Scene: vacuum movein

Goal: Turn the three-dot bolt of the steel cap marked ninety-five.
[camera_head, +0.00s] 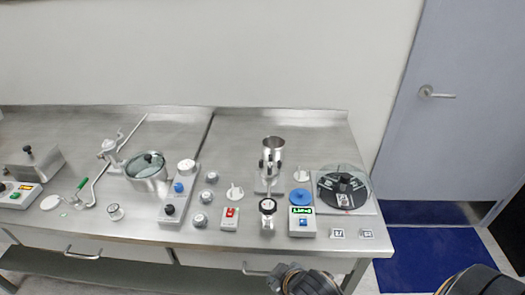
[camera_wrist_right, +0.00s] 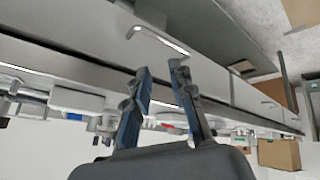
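Several small round steel caps stand on the steel bench in the head view: one at the back (camera_head: 211,178), one in the middle (camera_head: 206,196), one at the front (camera_head: 200,220). My left gripper is not in view.
The steel bench (camera_head: 240,146) carries a lidded steel pot (camera_head: 148,178), a grey control block (camera_head: 180,194), a red-switch box (camera_head: 230,218), a steel cup (camera_head: 273,149) and a dark round disc (camera_head: 342,188). Dark parts of my arm show at the bottom. The bench's back strip is mostly clear.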

